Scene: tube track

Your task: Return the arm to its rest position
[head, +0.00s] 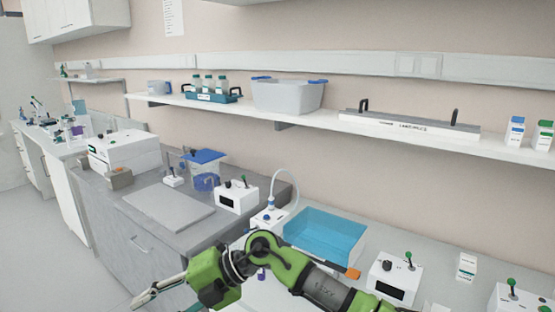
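One of my arms, green and dark grey, comes in from the bottom right, bends at a joint and reaches left. I take it as my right arm. Its gripper (160,305) is at the bottom edge, partly cut off, over the floor in front of the grey counter. One finger reaches left and a second part shows apart from it lower down, so it looks open. I see nothing held in it. My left arm and gripper are not in view.
A blue tray (325,236) lies on the counter just behind my arm, with an orange piece at its front corner. White boxes with knobs (395,277) (238,196) stand nearby. A grey panel (168,207) lies on the left counter. A wall shelf (340,130) runs above.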

